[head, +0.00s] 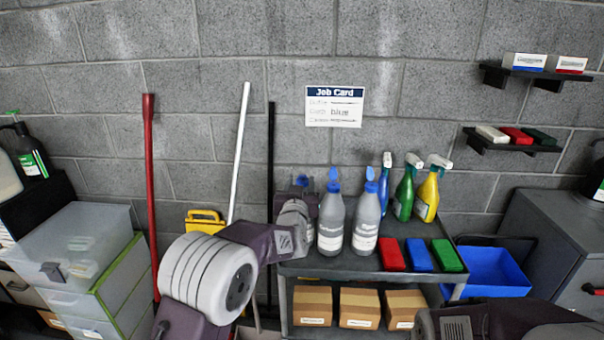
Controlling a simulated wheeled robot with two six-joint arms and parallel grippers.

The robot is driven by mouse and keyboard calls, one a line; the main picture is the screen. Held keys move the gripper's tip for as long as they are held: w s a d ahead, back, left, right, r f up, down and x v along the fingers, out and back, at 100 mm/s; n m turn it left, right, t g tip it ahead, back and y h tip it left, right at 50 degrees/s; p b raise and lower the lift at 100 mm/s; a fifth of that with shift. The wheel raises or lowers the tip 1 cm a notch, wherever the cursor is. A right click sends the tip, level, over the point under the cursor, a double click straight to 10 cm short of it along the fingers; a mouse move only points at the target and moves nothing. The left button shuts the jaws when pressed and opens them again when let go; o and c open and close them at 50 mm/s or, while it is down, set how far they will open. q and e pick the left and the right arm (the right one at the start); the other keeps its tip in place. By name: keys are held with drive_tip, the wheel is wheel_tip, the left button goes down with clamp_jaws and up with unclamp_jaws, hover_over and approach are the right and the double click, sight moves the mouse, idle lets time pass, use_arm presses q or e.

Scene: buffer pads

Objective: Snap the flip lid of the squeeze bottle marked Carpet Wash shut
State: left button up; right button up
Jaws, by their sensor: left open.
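Two grey squeeze bottles with blue tops stand upright on the cart, a left one (331,223) and a right one (366,222). Their blue flip lids (333,174) appear raised. The white labels are too small to read surely, so I cannot tell which is Carpet Wash. My left gripper (304,196) is open, just left of the left bottle at about shoulder height. A bit of blue (302,181) shows behind its fingers, perhaps another bottle's lid. Whether the gripper touches any bottle cannot be told. My right arm enters at the lower right; its gripper is out of view.
Blue, green and yellow spray bottles (404,192) stand behind on the grey cart (300,268). Red, blue and green pads (419,255) lie in front of them. Cardboard boxes (359,307) fill the lower shelf. A blue bin (492,272) is at the right. A job card (336,107) hangs above.

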sight(302, 176)
use_arm(q)
drive_tip(key=w, duration=0.4)
drive_tip(key=shift+p, duration=0.3)
clamp_jaws()
drive_tip(key=f+t+b, duration=0.1)
drive_tip(key=b, duration=0.4)
drive_tip(key=shift+s+f, duration=0.1)
drive_tip(key=shift+f, duration=0.1)
drive_tip(key=shift+r, duration=0.4)
unclamp_jaws()
